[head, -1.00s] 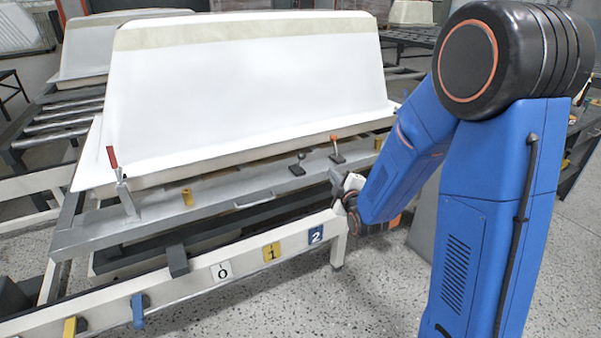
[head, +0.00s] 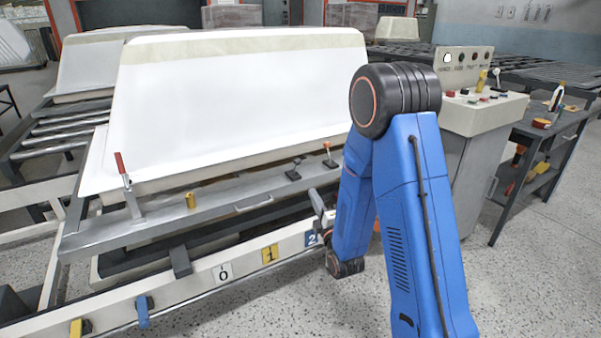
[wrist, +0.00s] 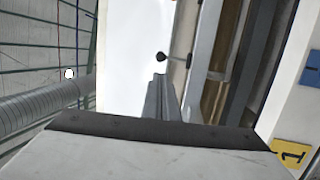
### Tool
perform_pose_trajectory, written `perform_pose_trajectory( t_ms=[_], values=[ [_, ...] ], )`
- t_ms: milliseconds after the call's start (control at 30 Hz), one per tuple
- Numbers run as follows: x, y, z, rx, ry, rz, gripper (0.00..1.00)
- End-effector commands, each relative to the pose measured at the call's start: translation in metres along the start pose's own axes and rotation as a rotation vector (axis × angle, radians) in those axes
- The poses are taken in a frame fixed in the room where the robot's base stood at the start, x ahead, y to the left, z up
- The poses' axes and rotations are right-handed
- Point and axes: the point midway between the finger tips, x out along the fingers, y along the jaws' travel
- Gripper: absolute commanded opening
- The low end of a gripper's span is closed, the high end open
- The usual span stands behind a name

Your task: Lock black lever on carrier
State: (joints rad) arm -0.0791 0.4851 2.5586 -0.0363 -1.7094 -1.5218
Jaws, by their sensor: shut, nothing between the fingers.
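The black lever (head: 293,173) has a dark round knob and stands on the right part of the grey carrier (head: 155,226), in front of the white tub shell (head: 240,100). In the wrist view the black knob (wrist: 160,57) and its thin stem show just beyond my fingertips, with a gap in the picture. My gripper (head: 318,200) is at the carrier's front right, partly hidden by my arm. In the wrist view its fingers (wrist: 159,78) are shut with nothing between them. I cannot tell the exact depth between fingertips and knob.
A red-handled lever (head: 122,170) stands upright at the carrier's left, and an orange-tipped lever (head: 328,154) is right of the black one. A control console (head: 470,115) and a tool table (head: 545,140) are at right. Floor in front is clear.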

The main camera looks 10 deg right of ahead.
Motion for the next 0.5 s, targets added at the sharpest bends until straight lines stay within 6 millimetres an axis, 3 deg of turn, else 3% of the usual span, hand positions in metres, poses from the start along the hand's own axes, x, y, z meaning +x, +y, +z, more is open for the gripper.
perform_pose_trajectory(
  t_ms=[267, 500],
  values=[
    [0.005, 0.0, 0.0, 0.001, 0.0, 0.001, 0.0],
    [0.036, 0.001, 0.0, 0.001, 0.0, 0.002, 0.0]
  ],
)
